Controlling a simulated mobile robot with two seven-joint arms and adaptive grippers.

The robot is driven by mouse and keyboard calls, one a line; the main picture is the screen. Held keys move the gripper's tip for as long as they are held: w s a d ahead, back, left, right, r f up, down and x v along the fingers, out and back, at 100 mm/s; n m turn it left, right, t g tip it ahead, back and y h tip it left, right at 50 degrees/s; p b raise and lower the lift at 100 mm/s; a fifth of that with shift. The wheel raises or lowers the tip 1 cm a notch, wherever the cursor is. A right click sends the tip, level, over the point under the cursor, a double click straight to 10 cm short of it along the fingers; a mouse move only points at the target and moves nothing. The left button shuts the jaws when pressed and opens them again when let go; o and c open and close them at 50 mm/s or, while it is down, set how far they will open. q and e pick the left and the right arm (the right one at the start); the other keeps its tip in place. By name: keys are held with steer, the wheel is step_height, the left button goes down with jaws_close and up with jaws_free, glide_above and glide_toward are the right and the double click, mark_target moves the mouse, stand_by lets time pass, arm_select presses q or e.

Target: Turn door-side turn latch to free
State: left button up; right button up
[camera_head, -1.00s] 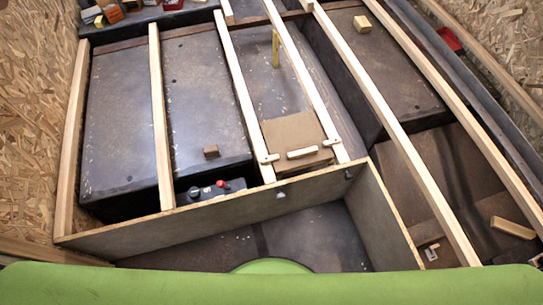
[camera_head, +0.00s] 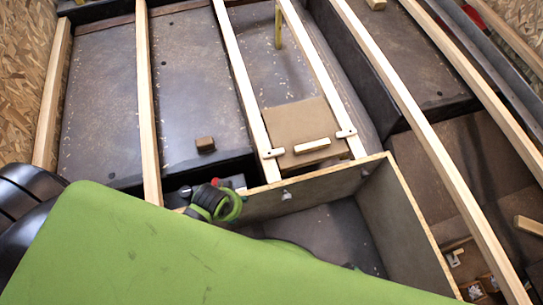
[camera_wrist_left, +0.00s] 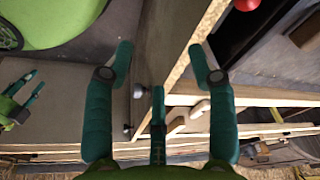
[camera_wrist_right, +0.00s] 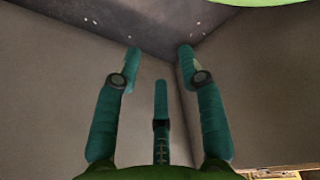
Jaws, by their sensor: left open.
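A brown panel (camera_head: 298,122) with a pale wooden bar handle (camera_head: 312,146) lies between two wooden ribs. A pale turn latch (camera_head: 271,153) is on the left rib and another turn latch (camera_head: 346,133) is on the right rib; I cannot tell which is door-side. My left gripper (camera_head: 226,203) is beside the box's front board, left of the left latch. In the left wrist view (camera_wrist_left: 160,60) its fingers are spread and empty. My right gripper (camera_wrist_right: 157,58) has its fingers apart and empty, facing grey box walls; in the head view it is mostly hidden.
An open-topped box (camera_head: 330,225) with upright board walls stands in front of the panel. A red knob shows in the left wrist view (camera_wrist_left: 247,4). Wooden ribs (camera_head: 233,80) stand between the sunken bays.

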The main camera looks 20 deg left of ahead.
arm_select(q)
steer(key=w+d+r+m+h+b, duration=0.2)
steer(key=w+d+r+m+b, duration=0.35)
steer(key=w+d, duration=0.45)
steer(key=w, duration=0.2)
steer(key=w+a+f+m+g, duration=0.1)
steer(key=w+m+g+y, duration=0.1)
steer(key=w, duration=0.1)
steer(key=shift+w+a+f+m, duration=0.15)
steer(key=shift+w+f+m, duration=0.15)
steer(key=shift+f, duration=0.1)
steer(key=y, duration=0.1)
glide_above(270, 155)
steer(key=shift+r+m+g, duration=0.3)
steer(key=shift+m+g, duration=0.05)
steer(key=shift+g, duration=0.05)
step_height(270, 155, down, 6)
steer(key=shift+r+b, duration=0.2)
steer(key=shift+b, duration=0.6)
steer(key=shift+f, duration=0.65)
arm_select(e)
steer(key=w+f, duration=0.1)
steer(key=w, duration=0.2)
steer(key=w+a+f, duration=0.1)
steer(key=shift+w+a+f, duration=0.1)
steer(key=shift+w+f, duration=0.25)
arm_select(q)
jaws_close()
